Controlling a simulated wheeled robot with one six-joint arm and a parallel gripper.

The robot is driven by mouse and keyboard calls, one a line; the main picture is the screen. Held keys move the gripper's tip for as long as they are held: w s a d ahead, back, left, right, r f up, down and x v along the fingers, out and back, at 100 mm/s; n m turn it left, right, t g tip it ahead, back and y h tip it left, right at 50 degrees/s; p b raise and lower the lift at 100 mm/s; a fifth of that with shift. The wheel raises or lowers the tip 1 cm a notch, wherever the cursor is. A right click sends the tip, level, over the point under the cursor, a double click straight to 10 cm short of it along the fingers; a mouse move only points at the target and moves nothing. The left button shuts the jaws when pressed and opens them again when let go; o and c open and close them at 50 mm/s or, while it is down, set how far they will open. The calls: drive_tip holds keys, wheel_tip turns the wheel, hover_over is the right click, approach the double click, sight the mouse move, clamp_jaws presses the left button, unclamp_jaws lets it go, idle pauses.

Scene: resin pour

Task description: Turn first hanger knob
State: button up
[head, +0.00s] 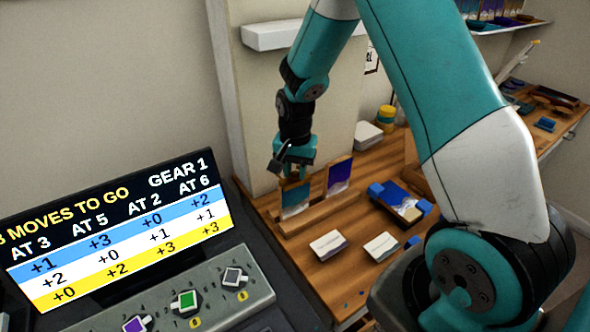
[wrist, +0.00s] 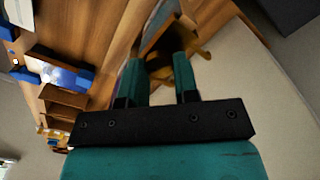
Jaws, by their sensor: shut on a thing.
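My gripper (head: 295,174) is over the wooden rack on the table, well away from the knobs. It is shut on the top edge of a blue and white card (head: 295,201) with an orange top, which stands upright in the rack. In the wrist view my gripper (wrist: 159,72) has its fingers around a dark, narrow thing that is hard to make out. A grey console carries a purple knob (head: 136,325), a green knob (head: 186,301) and a grey knob (head: 233,278). I cannot tell which one is the hanger knob.
A screen (head: 120,230) above the knobs shows moves to go, "GEAR 1" and coloured rows of numbers. A purple and orange card (head: 339,176) stands in the rack (head: 320,213). Two pale blocks (head: 328,245) and a blue-cornered holder (head: 400,203) lie on the table.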

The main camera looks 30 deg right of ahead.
sight(295, 173)
drive_tip(key=m, duration=0.5)
drive_tip(key=shift+m, duration=0.4)
idle(0.4)
drive_tip(key=o, duration=0.9)
drive_tip(key=shift+o, duration=0.2)
wheel_tip(295, 173, up, 18)
drive_tip(key=b, duration=0.2)
drive_tip(key=shift+f, duration=0.25)
drive_tip(key=s+a+n+y, duration=0.2)
drive_tip(key=s+a+n, duration=0.7)
drive_tip(key=s+n, duration=0.2)
drive_tip(key=s+a+r+n+y, duration=0.1)
drive_tip(key=s+a+n+y, duration=0.1)
drive_tip(key=s+a+n, duration=0.6)
drive_tip(key=s+n, duration=0.3)
drive_tip(key=s, duration=0.2)
drive_tip(key=shift+s+a+r, duration=0.2)
drive_tip(key=shift+s+a, duration=0.2)
